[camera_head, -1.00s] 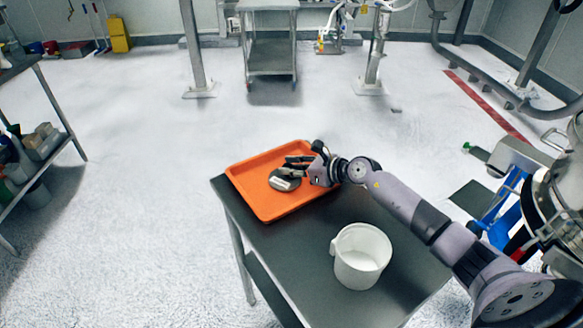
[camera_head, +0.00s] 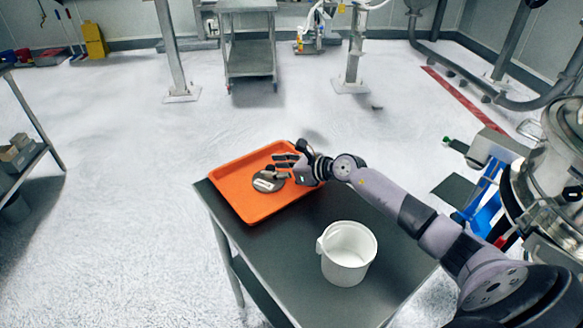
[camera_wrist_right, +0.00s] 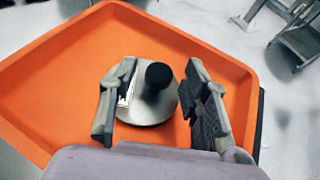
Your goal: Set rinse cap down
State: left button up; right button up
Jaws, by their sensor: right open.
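The rinse cap (camera_head: 267,182) is a round grey metal disc lying in the orange tray (camera_head: 232,190). In the right wrist view the cap (camera_wrist_right: 146,108) shows a black knob and a white label. My right gripper (camera_head: 280,168) is open, low over the tray at the cap. In the right wrist view its fingers (camera_wrist_right: 160,102) stand on either side of the cap, the left one overlapping its edge. Whether that finger touches the cap cannot be told. My left gripper is not in view.
The tray sits on a dark table (camera_head: 290,245). A white pitcher (camera_head: 348,254) stands on the table in front of the tray. A steel vessel with a blue frame (camera_head: 490,187) is at the right. Open floor lies left of the table.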

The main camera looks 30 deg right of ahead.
jog(key=b+v, duration=0.1)
jog(key=v, duration=0.9)
jog(key=shift+f, duration=0.15)
jog(key=shift+v, duration=0.8)
jog(key=shift+w, duration=0.1)
